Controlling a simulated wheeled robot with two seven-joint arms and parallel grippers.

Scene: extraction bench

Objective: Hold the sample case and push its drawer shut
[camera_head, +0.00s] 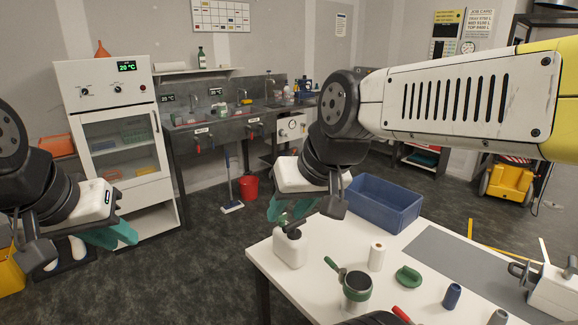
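I cannot make out a sample case or a drawer for certain. A white box (556,292) with grey metal fittings on its left side sits at the table's right end, cut off by the frame; I cannot tell whether it is the case. My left gripper (112,236), with teal fingers, hangs over the floor at the left, away from the table. My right gripper (290,210), also teal, is above the table's far left corner, near the top of a white jug (290,250). I see nothing held, but the finger gaps are not clear.
The white table (325,280) holds a blue bin (385,203), a white roll (376,257), a green-handled cup (357,287), a green object (408,276), a blue cylinder (452,296) and a grey mat (455,262). A white cabinet (112,120) stands at the left. A red bucket (249,188) is on the floor.

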